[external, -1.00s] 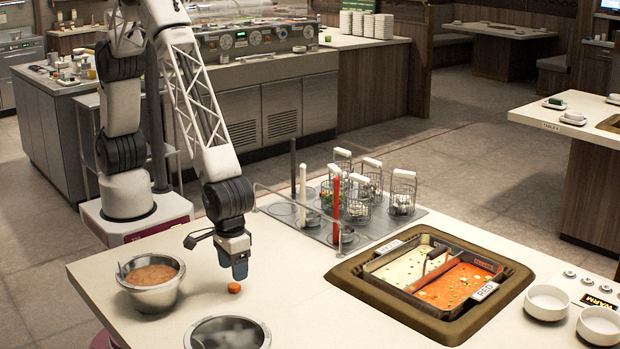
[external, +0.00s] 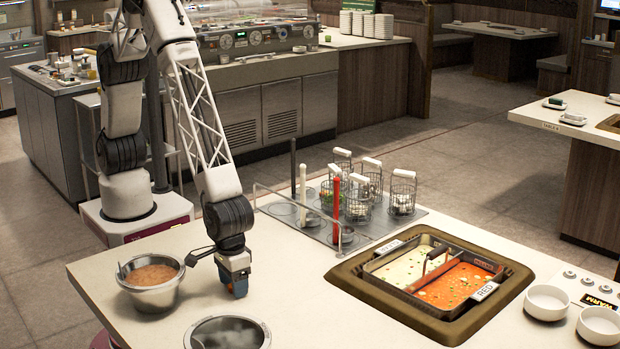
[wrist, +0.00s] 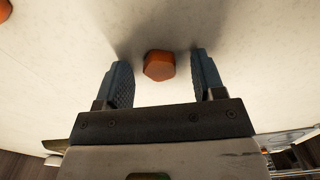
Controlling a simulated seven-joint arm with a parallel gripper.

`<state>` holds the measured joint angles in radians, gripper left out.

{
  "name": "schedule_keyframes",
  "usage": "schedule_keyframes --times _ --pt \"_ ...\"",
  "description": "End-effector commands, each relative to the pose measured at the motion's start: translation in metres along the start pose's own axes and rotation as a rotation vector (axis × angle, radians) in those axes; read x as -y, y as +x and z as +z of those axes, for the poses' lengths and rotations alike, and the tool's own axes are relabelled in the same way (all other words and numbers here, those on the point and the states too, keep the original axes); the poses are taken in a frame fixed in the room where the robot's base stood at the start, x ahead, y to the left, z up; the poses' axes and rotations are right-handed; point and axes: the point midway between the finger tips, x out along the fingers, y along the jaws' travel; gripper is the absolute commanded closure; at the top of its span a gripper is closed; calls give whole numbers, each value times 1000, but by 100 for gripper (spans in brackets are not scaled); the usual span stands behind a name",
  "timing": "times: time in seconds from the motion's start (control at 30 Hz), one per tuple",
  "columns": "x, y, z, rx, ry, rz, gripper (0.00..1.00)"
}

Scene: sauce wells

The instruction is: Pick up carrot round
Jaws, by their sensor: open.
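The carrot round (wrist: 159,65) is a small orange piece on the pale counter. In the wrist view it sits between the two blue fingers of my gripper (wrist: 162,78), near their tips, with a gap on each side. My gripper is open and holds nothing. In the external view my gripper (external: 238,289) is low over the counter, pointing down. Only a small bit of orange shows at its fingers there; the rest of the carrot round is hidden.
A steel bowl of orange-brown contents (external: 151,282) stands left of my gripper. Another steel bowl (external: 256,333) is at the front edge. A rack with wire baskets (external: 404,194) and a divided soup pot (external: 345,275) are to the right. Another orange piece (wrist: 5,8) shows at the wrist view's corner.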

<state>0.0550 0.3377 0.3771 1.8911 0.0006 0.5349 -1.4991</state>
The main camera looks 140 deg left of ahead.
Motion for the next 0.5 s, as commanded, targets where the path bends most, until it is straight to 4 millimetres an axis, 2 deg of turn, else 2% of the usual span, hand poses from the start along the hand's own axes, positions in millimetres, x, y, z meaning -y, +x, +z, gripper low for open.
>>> schedule_keyframes --times 0.1,0.43,0.5 --pt "0 0 0 0 0 0 37" --pt "0 0 0 0 0 0 88" --pt "0 0 0 0 0 0 90"
